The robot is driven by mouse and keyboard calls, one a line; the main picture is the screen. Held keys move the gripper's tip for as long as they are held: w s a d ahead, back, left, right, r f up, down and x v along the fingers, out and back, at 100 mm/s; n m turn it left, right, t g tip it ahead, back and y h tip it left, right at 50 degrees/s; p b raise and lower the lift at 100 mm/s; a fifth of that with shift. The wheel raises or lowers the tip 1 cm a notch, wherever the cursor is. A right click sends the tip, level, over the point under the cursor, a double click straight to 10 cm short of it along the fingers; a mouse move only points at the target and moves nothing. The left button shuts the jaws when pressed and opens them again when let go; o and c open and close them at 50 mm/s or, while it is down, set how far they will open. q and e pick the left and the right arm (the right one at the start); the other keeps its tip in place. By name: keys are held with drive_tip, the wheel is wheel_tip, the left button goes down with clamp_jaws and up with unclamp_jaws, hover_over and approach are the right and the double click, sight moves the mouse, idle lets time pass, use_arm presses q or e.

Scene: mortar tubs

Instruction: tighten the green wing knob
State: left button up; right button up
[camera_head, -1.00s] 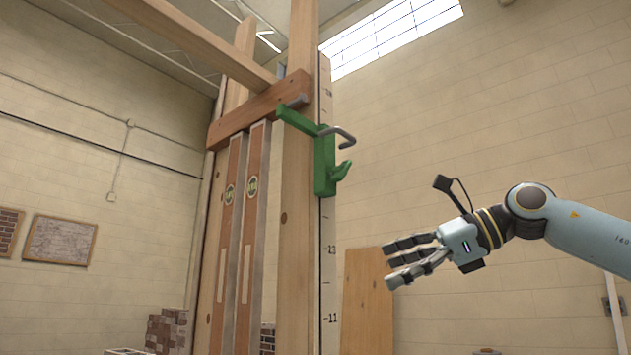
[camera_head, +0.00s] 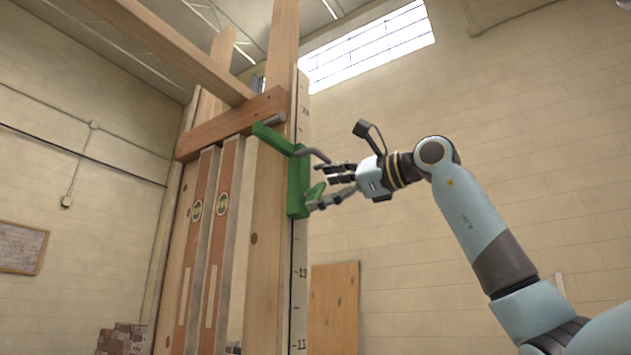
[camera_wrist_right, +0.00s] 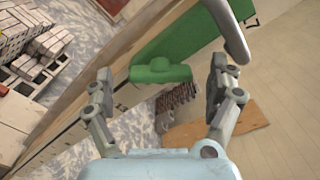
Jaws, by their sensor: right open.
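The green wing knob (camera_head: 315,191) sticks out from the lower right side of the green clamp body (camera_head: 298,183) on the wooden post. In the right wrist view the wing knob (camera_wrist_right: 160,71) lies between and beyond my open fingertips. My right gripper (camera_head: 330,184) is open, its fingers reaching left toward the knob from the right. In the wrist view the gripper (camera_wrist_right: 160,85) has one finger on each side of the knob, with gaps visible. Contact cannot be made out. My left gripper is not in view.
A grey bent rod (camera_head: 312,152) projects from the clamp just above my right fingers; it passes close to the right finger in the wrist view (camera_wrist_right: 232,35). Two spirit levels (camera_head: 215,240) hang left of the post. A measuring staff (camera_head: 300,290) runs beside it.

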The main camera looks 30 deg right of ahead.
drive_tip(key=shift+p+x, duration=0.3)
drive_tip(key=shift+x, duration=0.9)
drive_tip(key=c, duration=1.2)
